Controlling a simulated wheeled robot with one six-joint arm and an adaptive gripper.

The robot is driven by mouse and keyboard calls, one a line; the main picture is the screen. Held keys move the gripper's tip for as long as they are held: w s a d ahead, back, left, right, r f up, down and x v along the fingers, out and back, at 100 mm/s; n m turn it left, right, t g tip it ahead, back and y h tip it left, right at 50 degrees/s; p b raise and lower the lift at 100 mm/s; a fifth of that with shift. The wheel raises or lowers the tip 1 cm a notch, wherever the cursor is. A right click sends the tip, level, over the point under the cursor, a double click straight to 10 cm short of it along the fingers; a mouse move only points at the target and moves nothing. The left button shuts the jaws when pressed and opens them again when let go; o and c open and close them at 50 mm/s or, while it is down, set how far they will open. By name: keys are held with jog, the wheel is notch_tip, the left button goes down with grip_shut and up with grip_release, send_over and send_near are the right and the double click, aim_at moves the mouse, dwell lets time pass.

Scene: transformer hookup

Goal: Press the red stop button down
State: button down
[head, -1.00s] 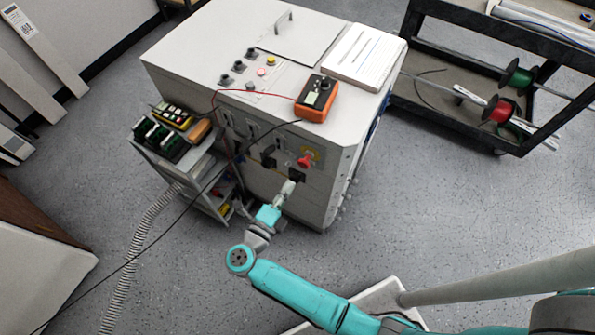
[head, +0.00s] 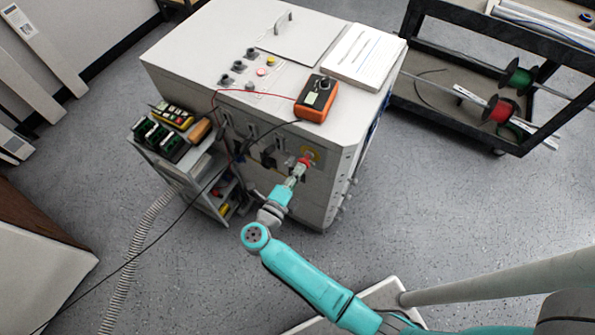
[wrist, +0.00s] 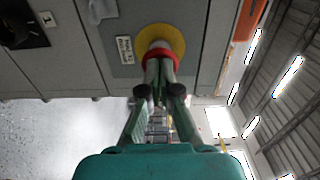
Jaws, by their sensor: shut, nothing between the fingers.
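The red stop button (wrist: 149,52) sits in front of a round yellow plate (wrist: 178,36) on the cabinet's upright front, seen in the wrist view. In the head view the red button (head: 306,160) shows just beyond my fingertips. My gripper (wrist: 160,68) is shut and empty, its fingertips together and pointing straight at the button, covering its middle. In the head view my gripper (head: 297,172) reaches up to the button from the front. The tips look to be at the button's face; I cannot tell whether they touch it or how far it is pressed.
The grey cabinet (head: 225,40) carries an orange meter (head: 316,98) with red and black leads. The black lead hangs across the front to the left. A small cart (head: 190,160) stands close on the left. A black rack (head: 440,110) stands at the right. Floor in front is open.

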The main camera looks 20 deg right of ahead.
jog(key=shift+w+d+r, duration=0.15)
jog(key=shift+w+d, duration=0.3)
jog(key=shift+d, duration=0.1)
jog(key=shift+w, duration=0.1)
jog(key=v, duration=1.2)
jog(key=shift+s+a, duration=0.2)
jog(key=shift+s, duration=0.05)
